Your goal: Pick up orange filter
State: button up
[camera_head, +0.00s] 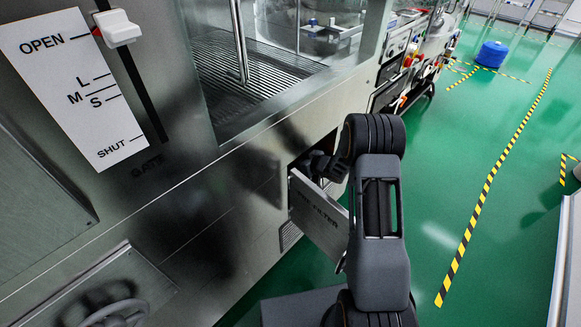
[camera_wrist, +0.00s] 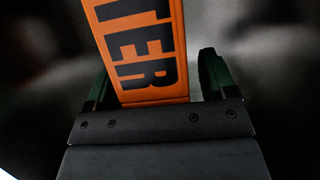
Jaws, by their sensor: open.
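The orange filter (camera_wrist: 142,45) shows in the wrist view as an orange bar with dark letters reading "TER". It comes down from the top edge to the base of my gripper (camera_wrist: 155,65). The two dark green fingers stand apart, one on each side of it. A gap shows between the filter and the right finger; the left finger is close to the filter's edge, and contact is unclear. In the head view my gripper (camera_head: 318,164) is at a dark opening in the steel machine, partly hidden by my arm. The filter cannot be seen there.
A hinged steel door (camera_head: 318,213) with lettering including "FILTER" stands open below the opening, close to my arm. The machine's steel front (camera_head: 200,215) fills the left. A gate lever (camera_head: 118,29) is at upper left.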

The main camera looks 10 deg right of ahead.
jog(key=c, duration=1.3)
jog(key=shift+c, duration=0.5)
jog(key=shift+r, duration=0.1)
